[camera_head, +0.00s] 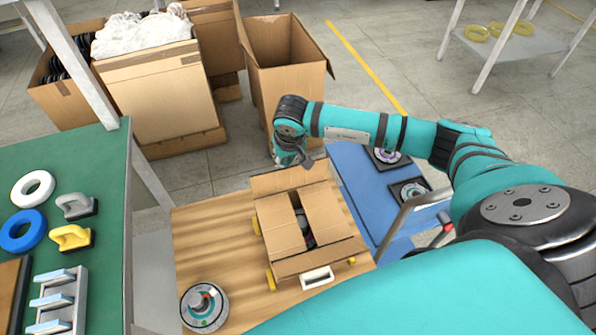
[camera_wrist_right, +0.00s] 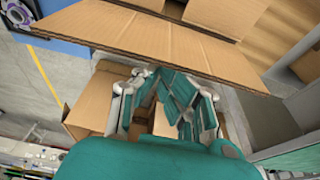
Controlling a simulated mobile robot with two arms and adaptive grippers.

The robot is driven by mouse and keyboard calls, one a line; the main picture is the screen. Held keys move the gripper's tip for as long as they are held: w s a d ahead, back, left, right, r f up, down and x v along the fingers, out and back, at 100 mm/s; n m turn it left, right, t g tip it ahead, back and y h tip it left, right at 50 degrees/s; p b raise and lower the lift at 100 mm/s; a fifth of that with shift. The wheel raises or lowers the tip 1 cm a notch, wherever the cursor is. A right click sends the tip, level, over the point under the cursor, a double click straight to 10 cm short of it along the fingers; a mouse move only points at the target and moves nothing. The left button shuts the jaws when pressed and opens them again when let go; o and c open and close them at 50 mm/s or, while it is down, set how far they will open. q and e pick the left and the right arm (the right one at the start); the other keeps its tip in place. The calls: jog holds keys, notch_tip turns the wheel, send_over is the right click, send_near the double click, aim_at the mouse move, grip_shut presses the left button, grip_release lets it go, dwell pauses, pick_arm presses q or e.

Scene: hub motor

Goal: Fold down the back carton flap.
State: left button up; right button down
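The open carton (camera_head: 264,222) sits on the wooden table. Its back flap (camera_head: 290,178) stands up and tilts at the far edge. The left flap (camera_head: 281,224) and right flap (camera_head: 328,215) lie inward with a narrow gap between them; a dark item shows partly through it. My right gripper (camera_head: 306,163) is just behind the back flap, near its top edge. In the right wrist view the flap (camera_wrist_right: 150,38) spans the top, beyond the fingers (camera_wrist_right: 172,85). The fingers look closed together and empty; contact with the flap is unclear. My left gripper is not in view.
Yellow clamps (camera_head: 270,280) hold the carton's sides. A round motor part (camera_head: 204,306) rests at the table's front left. A blue surface (camera_head: 352,180) with round parts lies right. A green table (camera_head: 100,190) with tools stands left, and large cartons (camera_head: 160,95) stand behind.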

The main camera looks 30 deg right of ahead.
aim_at(291, 173)
jog(key=shift+s+a+f+p, duration=0.2)
jog(key=shift+s+f, duration=0.1)
jog(key=shift+s, duration=0.45)
jog(key=shift+s+a+f+p, duration=0.15)
jog(key=shift+s+f, duration=0.1)
jog(key=shift+s, duration=0.5)
jog(key=shift+s+a+r, duration=0.15)
jog(key=shift+s+a, duration=0.05)
jog(key=shift+s, duration=0.7)
jog(key=shift+s+a+p, duration=0.25)
jog(key=shift+s+a, duration=0.05)
jog(key=shift+s, duration=0.7)
jog(key=shift+s+a+p, duration=0.2)
jog(key=shift+s+a, duration=0.05)
jog(key=shift+s, duration=0.7)
notch_tip(291, 173, down, 5)
jog(key=b, duration=0.5)
